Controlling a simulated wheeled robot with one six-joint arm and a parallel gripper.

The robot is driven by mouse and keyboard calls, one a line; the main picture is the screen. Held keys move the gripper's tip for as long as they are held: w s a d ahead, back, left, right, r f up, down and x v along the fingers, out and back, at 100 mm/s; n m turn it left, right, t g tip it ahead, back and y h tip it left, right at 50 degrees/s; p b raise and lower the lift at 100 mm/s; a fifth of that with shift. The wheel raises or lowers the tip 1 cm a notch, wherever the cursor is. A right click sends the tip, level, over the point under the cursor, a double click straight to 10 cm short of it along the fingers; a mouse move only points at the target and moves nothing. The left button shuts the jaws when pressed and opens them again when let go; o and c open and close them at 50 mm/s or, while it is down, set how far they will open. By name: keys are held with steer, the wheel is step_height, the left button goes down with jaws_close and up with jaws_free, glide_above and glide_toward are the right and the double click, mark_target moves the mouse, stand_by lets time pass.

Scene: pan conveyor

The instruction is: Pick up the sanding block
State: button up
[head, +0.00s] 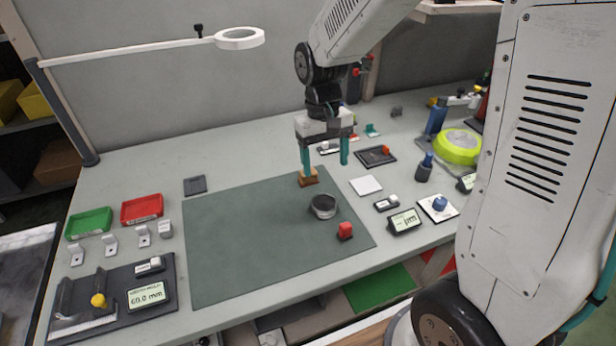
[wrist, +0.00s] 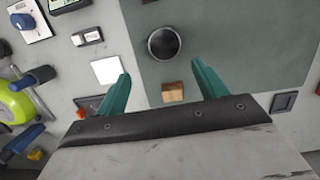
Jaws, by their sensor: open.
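The sanding block (head: 308,178) appears to be the small tan and brown block near the back edge of the green mat (head: 240,245). It also shows in the wrist view (wrist: 173,93), where it lies sideways between the two teal fingers. My gripper (head: 325,167) is open and empty, pointing down above the back of the mat. In the head view its left finger overlaps the top of the block; I cannot tell how much height is between them. In the wrist view the gripper (wrist: 160,72) has its fingers wide apart.
A white square (head: 366,186) lies right of the mat. Red (head: 142,208) and green (head: 88,223) trays stand left. The mat's left half is clear.

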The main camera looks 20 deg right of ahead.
steer(key=w+f, duration=0.1)
steer(key=w, duration=0.2)
steer(key=w+f+t, duration=0.1)
steer(key=w, duration=0.2)
steer(key=w+a+f+t, duration=0.1)
steer(key=w, duration=0.2)
steer(key=shift+w+f, duration=0.1)
steer(key=shift+f, duration=0.15)
steer(key=f, duration=0.7)
steer(key=shift+s+d+f, duration=0.2)
steer(key=shift+s+f, duration=0.1)
steer(key=c, duration=1.2)
step_height(320, 180, up, 10)
steer(key=shift+r, duration=0.1)
